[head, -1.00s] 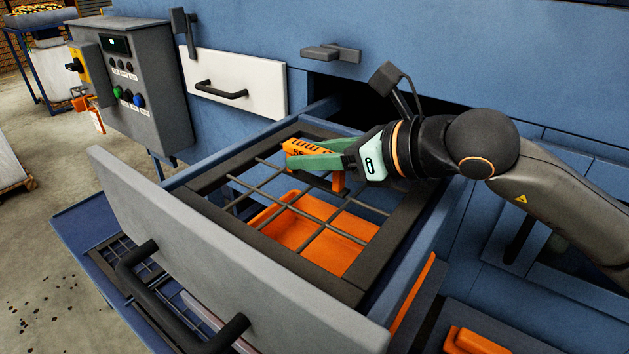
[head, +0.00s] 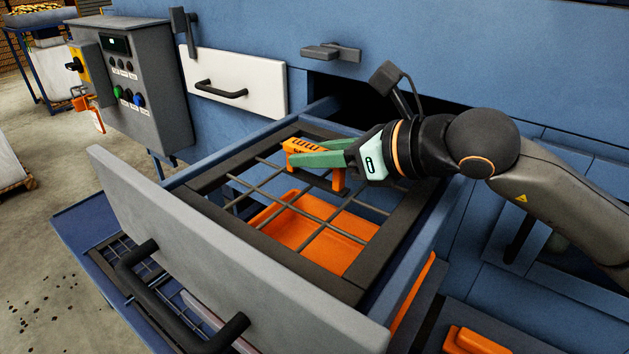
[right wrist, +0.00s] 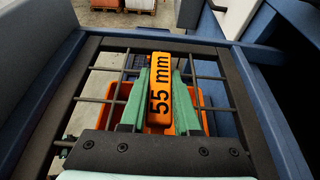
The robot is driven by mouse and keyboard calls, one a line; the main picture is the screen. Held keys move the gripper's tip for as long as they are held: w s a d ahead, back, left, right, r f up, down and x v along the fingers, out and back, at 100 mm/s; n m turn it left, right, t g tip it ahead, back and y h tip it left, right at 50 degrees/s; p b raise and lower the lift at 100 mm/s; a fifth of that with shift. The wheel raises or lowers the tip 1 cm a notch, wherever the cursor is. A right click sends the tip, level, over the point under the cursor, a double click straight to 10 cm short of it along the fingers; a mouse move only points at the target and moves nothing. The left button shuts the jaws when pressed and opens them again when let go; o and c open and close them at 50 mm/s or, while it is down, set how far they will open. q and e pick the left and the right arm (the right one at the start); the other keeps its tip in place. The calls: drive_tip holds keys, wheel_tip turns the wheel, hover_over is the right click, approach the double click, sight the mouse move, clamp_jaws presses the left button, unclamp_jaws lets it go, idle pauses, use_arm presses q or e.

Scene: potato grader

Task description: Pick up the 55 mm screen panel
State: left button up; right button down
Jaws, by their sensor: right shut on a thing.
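The 55 mm screen panel (head: 315,277) is a dark square frame with a wide wire grid. It sits in the open drawer (head: 412,262) and also shows in the right wrist view (right wrist: 245,115). An orange handle (head: 305,146) stands on its grid, and in the right wrist view the handle (right wrist: 160,95) reads "55 mm". My right gripper (head: 318,152) is shut on the handle, with a green finger on each side of it. My left gripper is not in view.
The drawer's grey front with a black handle (head: 185,310) stands towards the lower left. An orange surface (head: 325,247) shows below the grid. A control box (head: 130,85) and a white closed drawer (head: 235,82) are at the left. Another meshed panel (head: 140,262) lies low at the left.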

idle(0.3)
drive_tip(key=shift+w+r, duration=0.1)
drive_tip(key=shift+r, duration=0.15)
drive_tip(key=shift+r, duration=0.1)
